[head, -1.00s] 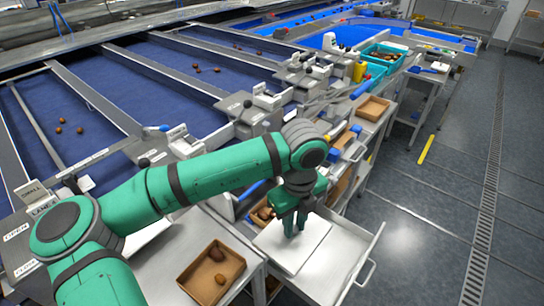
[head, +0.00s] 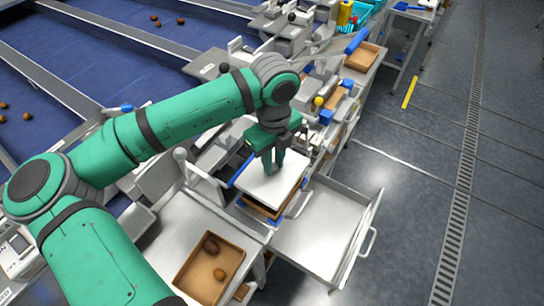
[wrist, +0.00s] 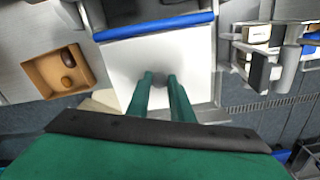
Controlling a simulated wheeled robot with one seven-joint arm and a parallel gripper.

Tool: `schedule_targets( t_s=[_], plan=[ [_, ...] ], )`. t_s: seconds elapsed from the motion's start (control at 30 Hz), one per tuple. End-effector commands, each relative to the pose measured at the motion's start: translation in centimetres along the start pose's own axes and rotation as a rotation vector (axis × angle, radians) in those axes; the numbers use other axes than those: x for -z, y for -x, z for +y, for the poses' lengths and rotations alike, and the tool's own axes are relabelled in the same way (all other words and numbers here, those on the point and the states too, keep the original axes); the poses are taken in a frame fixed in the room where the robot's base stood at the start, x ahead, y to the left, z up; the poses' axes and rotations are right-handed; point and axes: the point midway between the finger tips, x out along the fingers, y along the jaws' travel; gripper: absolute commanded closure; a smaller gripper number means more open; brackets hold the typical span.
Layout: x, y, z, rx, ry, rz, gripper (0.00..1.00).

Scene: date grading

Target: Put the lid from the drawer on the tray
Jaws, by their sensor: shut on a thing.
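The white square lid (head: 268,186) is held by my gripper (head: 273,168), whose fingers are shut on its small grey knob (wrist: 160,80). In the wrist view the lid (wrist: 130,58) fills the middle, below the blue edge strip. In the head view it is over a brown tray (head: 262,211), whose front and side edges show beneath it. The tray's contents are hidden by the lid. I cannot tell whether the lid touches the tray's rim. The drawer (head: 318,228) is pulled out to the right and looks empty.
Another brown tray (head: 183,282) with two dates stands on the bench at the front left; it also shows in the wrist view (wrist: 48,90). Blue sorting belts run at the left. The floor right of the drawer is clear.

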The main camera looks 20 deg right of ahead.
Motion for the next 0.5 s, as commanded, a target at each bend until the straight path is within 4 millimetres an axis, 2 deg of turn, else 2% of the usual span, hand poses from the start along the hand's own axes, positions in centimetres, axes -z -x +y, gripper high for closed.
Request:
schedule_targets(
  t_s=[0.5],
  plan=[
    [0.0,-4.3,0.1,0.001,0.002,0.002,1.0]
  ],
)
